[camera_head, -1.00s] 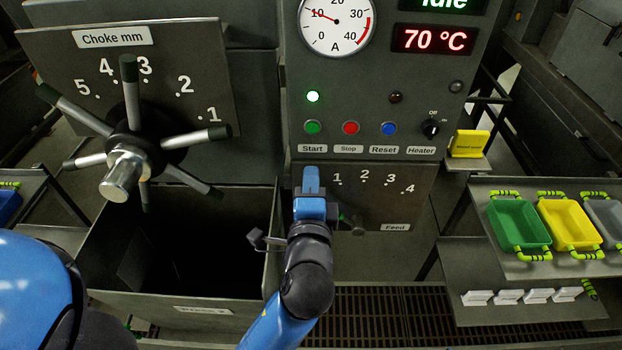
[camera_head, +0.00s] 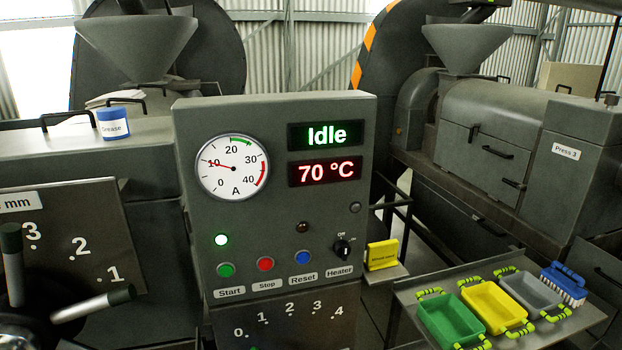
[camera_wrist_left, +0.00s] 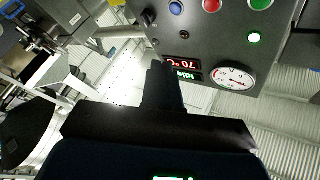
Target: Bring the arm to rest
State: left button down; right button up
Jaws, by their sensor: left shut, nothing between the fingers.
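My left gripper (camera_wrist_left: 163,88) shows in the left wrist view as dark fingers pressed together, with nothing between them. It is in front of the control panel (camera_wrist_left: 205,35), which appears upside down there, and looks apart from it, though the gap is hard to judge. The same panel (camera_head: 275,120) stands mid-picture in the head view, reading Idle and 70 °C, with a green lamp lit. Neither of my arms shows in the head view. My right gripper is not in view.
The choke wheel (camera_head: 62,312) with its spokes sticks out at lower left. A shelf at lower right bears a green tray (camera_head: 452,320), a yellow tray (camera_head: 494,306), a grey tray and a blue brush (camera_head: 565,283). A grease tub (camera_head: 112,123) stands at left.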

pick_arm(q)
jog(key=s+a+f+n+g+y+b, duration=0.1)
jog(key=s+a+f+n+y+b, duration=0.1)
jog(key=s+a+f+n+y, duration=0.5)
jog(key=s+a+f+n, duration=0.4)
jog(key=s+a+f, duration=0.4)
jog(key=f, duration=0.2)
jog(key=shift+a+g+y, duration=0.2)
jog(key=shift+g+y, duration=0.1)
jog(key=shift+g, duration=0.1)
jog(key=shift+f, duration=0.1)
